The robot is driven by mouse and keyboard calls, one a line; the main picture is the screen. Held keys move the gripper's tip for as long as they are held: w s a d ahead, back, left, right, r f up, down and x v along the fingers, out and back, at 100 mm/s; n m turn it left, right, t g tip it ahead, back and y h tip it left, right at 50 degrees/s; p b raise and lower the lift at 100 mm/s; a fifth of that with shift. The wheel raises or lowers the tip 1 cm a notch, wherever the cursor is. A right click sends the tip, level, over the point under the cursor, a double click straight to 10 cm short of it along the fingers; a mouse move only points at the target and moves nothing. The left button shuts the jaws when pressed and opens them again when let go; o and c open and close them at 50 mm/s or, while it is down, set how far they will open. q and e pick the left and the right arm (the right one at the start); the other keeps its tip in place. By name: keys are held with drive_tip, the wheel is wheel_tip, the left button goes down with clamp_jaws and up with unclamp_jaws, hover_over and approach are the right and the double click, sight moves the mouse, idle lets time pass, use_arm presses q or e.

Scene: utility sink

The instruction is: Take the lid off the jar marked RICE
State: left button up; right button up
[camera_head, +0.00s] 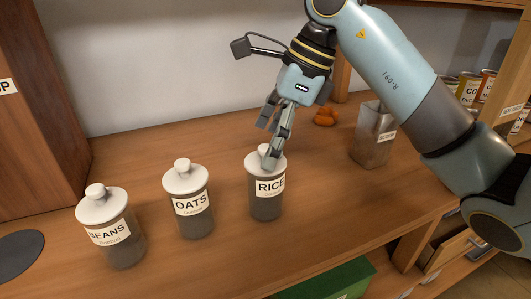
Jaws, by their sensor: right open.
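The jar marked RICE (266,204) stands upright on the wooden counter, grey with a white label. Its white lid (252,162) with a round knob sits on top. My right gripper (267,146) is open and reaches down from above, its fingertips at the lid's knob and partly hiding it. I cannot tell whether the fingers touch the knob. My left gripper is not in view.
The OATS jar (189,205) and the BEANS jar (110,233) stand to the left, both lidded. A dark round mat (17,254) lies at far left. Counter between the jars is clear.

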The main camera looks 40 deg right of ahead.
drive_tip(key=shift+x, duration=1.05)
drive_tip(key=shift+c, duration=0.3)
drive_tip(key=shift+s+f, duration=0.1)
drive_tip(key=c, duration=1.5)
